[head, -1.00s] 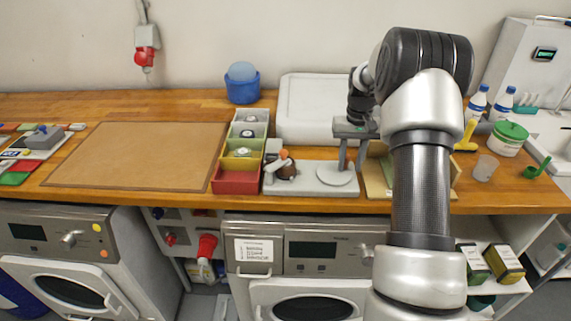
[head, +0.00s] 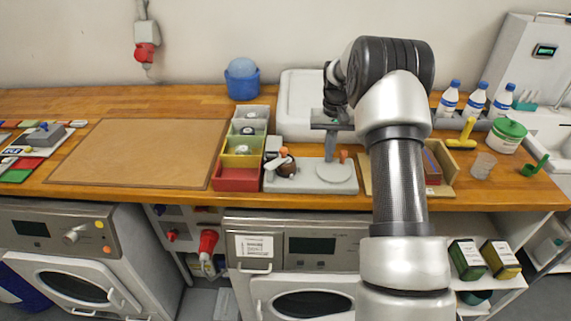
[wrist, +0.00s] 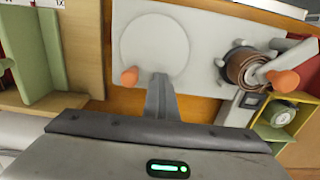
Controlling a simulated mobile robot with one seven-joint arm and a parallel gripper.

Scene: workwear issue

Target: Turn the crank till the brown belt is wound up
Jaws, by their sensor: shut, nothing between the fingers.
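A light grey base plate (head: 310,185) lies on the wooden counter. On it is a coiled brown belt (head: 287,169), which also shows rolled up on its spool in the wrist view (wrist: 246,67). A pale crank arm with an orange knob (head: 284,152) reaches over the spool; the knob also shows in the wrist view (wrist: 285,80). A round pale disc (head: 336,171) sits on the plate's right part, with a second orange knob (wrist: 129,77) at its edge. My gripper (head: 329,158) is shut and empty over the disc, apart from the crank knob. The wrist view shows its fingers (wrist: 160,78) together.
Colored bins (head: 238,178) stand left of the plate. A wooden tray (head: 447,180) stands to its right, partly behind my arm. A white case (head: 296,110) is behind. A yellow tool (head: 464,135), a clear cup (head: 483,165) and bottles stand farther right. The brown mat (head: 135,155) is bare.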

